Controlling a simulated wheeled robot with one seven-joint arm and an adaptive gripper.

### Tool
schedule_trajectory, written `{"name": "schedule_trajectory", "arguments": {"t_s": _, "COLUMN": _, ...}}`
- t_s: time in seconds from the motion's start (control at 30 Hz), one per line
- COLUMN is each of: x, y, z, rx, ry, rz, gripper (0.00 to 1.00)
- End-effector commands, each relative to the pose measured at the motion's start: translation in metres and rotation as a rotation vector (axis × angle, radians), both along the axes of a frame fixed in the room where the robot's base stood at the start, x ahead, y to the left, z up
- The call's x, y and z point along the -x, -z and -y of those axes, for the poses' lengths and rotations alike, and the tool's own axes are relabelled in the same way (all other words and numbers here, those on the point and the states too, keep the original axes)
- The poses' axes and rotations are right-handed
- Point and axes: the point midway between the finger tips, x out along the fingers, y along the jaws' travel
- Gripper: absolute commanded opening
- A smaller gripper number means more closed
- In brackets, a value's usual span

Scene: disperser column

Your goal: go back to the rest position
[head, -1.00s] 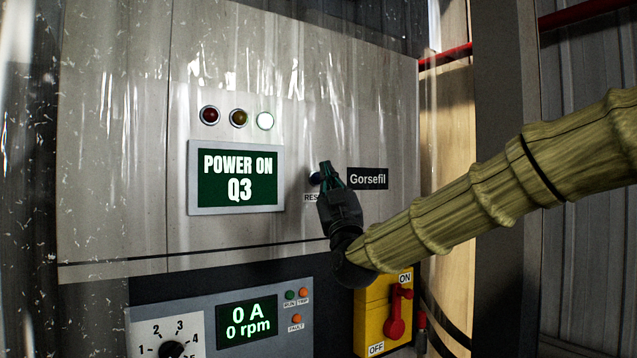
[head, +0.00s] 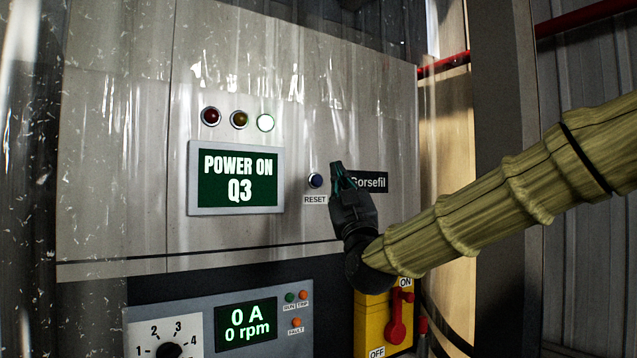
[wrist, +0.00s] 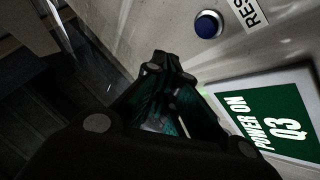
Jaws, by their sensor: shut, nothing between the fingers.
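My gripper (head: 338,172) is shut and empty in front of the grey cabinet (head: 120,190), to the right of the blue reset button (head: 315,181). In the head view it covers the left part of the black Gorsefil label (head: 372,183). In the wrist view the fingers (wrist: 172,58) come together at the tips, and the blue button (wrist: 208,25) shows apart from them. My arm reaches in from the right edge of the head view.
The display (head: 237,178) reads POWER ON Q3, with the white lamp (head: 265,122) lit above it. Below are a drive panel (head: 220,318) reading 0 A, 0 rpm and a yellow switch box (head: 375,325) with a red handle. A post (head: 505,100) stands at right.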

Motion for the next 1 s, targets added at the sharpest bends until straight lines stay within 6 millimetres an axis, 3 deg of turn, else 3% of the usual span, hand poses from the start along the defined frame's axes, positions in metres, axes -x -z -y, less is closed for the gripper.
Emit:
{"name": "schedule_trajectory", "arguments": {"t_s": 0.37, "x": 0.0, "y": 0.001, "z": 0.0, "rx": 0.001, "ry": 0.0, "rz": -0.001, "gripper": 0.0}}
{"name": "schedule_trajectory", "arguments": {"t_s": 0.47, "x": -0.005, "y": 0.014, "z": 0.0, "rx": 0.004, "ry": -0.004, "rz": -0.023, "gripper": 0.0}}
{"name": "schedule_trajectory", "arguments": {"t_s": 0.57, "x": -0.017, "y": 0.045, "z": 0.0, "rx": 0.011, "ry": -0.011, "rz": -0.077, "gripper": 0.0}}
{"name": "schedule_trajectory", "arguments": {"t_s": 0.67, "x": -0.032, "y": 0.096, "z": 0.001, "rx": 0.023, "ry": -0.022, "rz": -0.165, "gripper": 0.0}}
{"name": "schedule_trajectory", "arguments": {"t_s": 0.8, "x": -0.05, "y": 0.176, "z": 0.005, "rx": 0.036, "ry": -0.037, "rz": -0.303, "gripper": 0.0}}
{"name": "schedule_trajectory", "arguments": {"t_s": 1.0, "x": -0.06, "y": 0.291, "z": 0.014, "rx": 0.046, "ry": -0.054, "rz": -0.504, "gripper": 0.0}}
